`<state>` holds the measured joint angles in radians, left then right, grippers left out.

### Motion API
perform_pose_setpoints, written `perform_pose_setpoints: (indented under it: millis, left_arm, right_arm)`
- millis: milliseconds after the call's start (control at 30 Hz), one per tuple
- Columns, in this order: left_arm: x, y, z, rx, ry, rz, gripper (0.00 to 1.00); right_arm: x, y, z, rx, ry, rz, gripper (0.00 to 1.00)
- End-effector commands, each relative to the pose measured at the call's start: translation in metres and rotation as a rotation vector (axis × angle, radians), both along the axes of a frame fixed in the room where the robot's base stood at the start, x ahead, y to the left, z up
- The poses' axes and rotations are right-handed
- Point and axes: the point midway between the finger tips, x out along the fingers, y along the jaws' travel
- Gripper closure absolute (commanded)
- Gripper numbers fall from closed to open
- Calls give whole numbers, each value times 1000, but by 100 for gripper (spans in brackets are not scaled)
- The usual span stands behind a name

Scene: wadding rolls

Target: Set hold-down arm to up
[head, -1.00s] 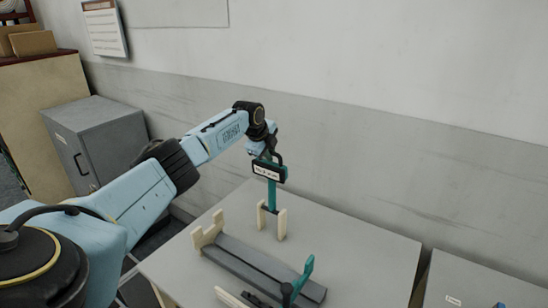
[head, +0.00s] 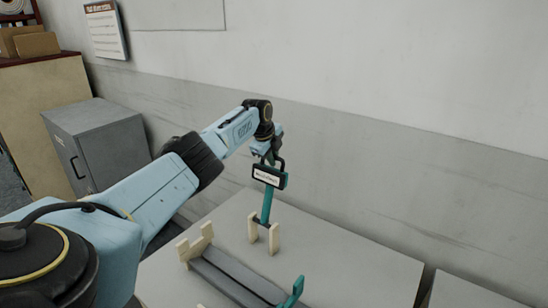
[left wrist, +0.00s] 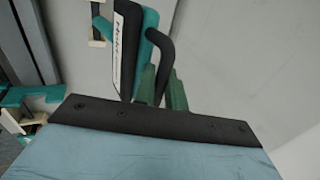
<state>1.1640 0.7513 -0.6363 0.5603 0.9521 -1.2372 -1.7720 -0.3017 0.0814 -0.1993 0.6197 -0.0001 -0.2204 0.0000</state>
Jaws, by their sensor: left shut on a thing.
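The hold-down arm (head: 266,208) is a teal bar with a black handle and a white label plate at its top. It stands nearly upright, leaning slightly right, between two pale posts (head: 273,239) on the table. My left gripper (head: 271,160) is at its top, shut on the black handle. In the left wrist view, the gripper's green fingers (left wrist: 160,85) are at the black handle (left wrist: 159,50), beside the teal bar (left wrist: 147,25) and label plate. The exact contact is partly hidden. My right gripper is out of view.
A long grey trough (head: 236,277) with a pale notched end lies on the grey table (head: 350,265). A second teal lever (head: 294,292) stands near its front end. A grey cabinet (head: 105,145) is at the left. The wall is behind, and the table's right side is clear.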

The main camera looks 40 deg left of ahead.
Motion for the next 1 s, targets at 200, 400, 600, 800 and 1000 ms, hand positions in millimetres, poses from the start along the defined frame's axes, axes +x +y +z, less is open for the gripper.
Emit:
perform_pose_setpoints:
  millis: [200, 400, 600, 800, 1000]
  left_arm:
    - [1, 1, 0, 3, -6, 2, 100]
    - [1, 1, 0, 4, -7, 2, 81]
    - [1, 0, 0, 2, -4, 1, 70]
    - [0, 0, -1, 1, -1, 0, 70]
    - [-2, 0, 4, 0, 0, -1, 70]
  right_arm:
    - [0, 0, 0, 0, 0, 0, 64]
    - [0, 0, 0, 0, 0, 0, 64]
    - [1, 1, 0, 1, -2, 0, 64]
    - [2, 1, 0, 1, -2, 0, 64]
    - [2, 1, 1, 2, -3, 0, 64]
